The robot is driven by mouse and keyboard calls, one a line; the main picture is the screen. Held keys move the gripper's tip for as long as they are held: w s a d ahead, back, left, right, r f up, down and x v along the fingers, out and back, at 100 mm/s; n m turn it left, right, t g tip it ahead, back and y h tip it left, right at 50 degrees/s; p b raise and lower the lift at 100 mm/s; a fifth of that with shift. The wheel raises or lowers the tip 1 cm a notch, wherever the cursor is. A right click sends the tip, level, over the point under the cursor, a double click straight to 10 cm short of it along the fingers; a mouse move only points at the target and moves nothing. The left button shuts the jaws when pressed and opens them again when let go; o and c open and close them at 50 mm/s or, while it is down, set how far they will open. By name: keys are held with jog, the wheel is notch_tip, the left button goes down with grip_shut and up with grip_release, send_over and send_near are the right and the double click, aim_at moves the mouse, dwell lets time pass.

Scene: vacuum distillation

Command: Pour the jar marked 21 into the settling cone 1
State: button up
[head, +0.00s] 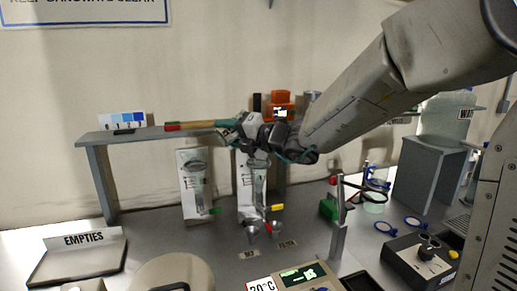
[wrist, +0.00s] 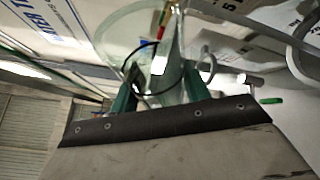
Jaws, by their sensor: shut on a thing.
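My gripper (wrist: 158,86) is shut on a clear glass jar (wrist: 140,28), which lies between the two green fingers in the wrist view. The jar's number cannot be read. In the head view my gripper (head: 235,131) is above and in front of the panels, and the jar is hard to make out there. Two clear glass cones hang on white panels: the left cone (head: 195,180) has a green tap, and the right cone (head: 259,178) has a yellow tap. Their numbers are not legible, so I cannot tell which is cone 1.
A grey shelf (head: 95,140) runs behind my gripper. Small metal funnels (head: 252,229) stand below the right cone. An EMPTIES tray (head: 75,262) is at the front left. A control box (head: 418,260) and blue-rimmed glassware (head: 384,228) are at the right.

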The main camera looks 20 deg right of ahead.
jog(key=shift+r+m+t+y, duration=0.3)
jog(key=shift+r+m, duration=0.25)
jog(key=shift+m, duration=0.15)
dwell(1.2)
jog(key=shift+w+d+r+m, duration=0.2)
jog(key=shift+d+r+m, duration=0.4)
jog(key=shift+m, duration=0.2)
dwell(1.1)
jog(key=shift+d+f+m+t+y, duration=0.2)
jog(key=shift+m+t+y, duration=0.25)
jog(key=shift+m, duration=0.35)
dwell(1.1)
jog(key=shift+m, duration=0.3)
